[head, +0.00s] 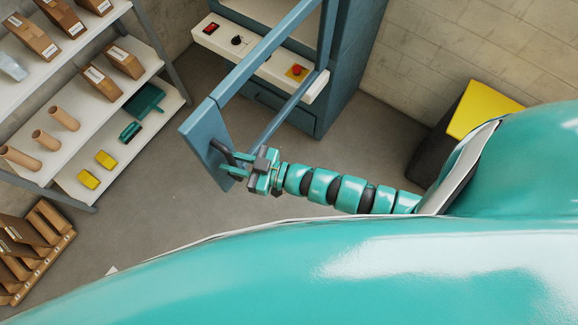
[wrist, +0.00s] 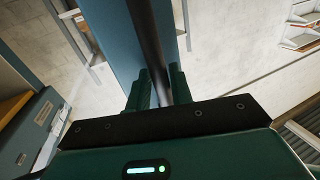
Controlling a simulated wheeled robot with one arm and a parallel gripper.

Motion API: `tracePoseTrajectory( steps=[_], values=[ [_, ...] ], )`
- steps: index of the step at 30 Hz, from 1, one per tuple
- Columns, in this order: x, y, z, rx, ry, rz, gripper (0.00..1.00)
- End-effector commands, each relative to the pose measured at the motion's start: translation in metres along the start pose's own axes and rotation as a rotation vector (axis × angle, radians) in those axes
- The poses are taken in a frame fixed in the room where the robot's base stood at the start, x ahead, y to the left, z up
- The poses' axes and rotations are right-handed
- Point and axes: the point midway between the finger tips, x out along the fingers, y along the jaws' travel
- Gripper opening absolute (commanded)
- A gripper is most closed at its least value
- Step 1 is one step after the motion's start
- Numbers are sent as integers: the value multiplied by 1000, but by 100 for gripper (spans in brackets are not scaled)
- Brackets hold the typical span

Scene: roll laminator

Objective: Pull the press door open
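The press door (head: 208,140) is a blue frame with a window opening. It stands swung out from the blue press (head: 352,70), wide open toward me. Its dark bar handle (head: 226,153) is on the outer edge panel. My gripper (head: 246,170) is at the handle, with the arm reaching from the right. In the wrist view the handle (wrist: 150,45) runs between the two green fingers (wrist: 158,88), which close around it. The door panel (wrist: 110,40) fills the space behind the bar.
A white control panel (head: 220,38) with a red button (head: 297,69) is on the press front. A shelf (head: 75,185) with boxes and rolls stands at left. A wooden rack (head: 35,250) is lower left. A yellow-topped dark bin (head: 483,108) is at right. Grey floor between is clear.

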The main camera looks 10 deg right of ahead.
Motion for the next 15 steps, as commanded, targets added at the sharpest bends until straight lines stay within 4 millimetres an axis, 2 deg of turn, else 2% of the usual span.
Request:
tracePoseTrajectory(
  steps=[15],
  values=[
    [-56, 1, 0, 1, -4, 5, 22]
  ],
)
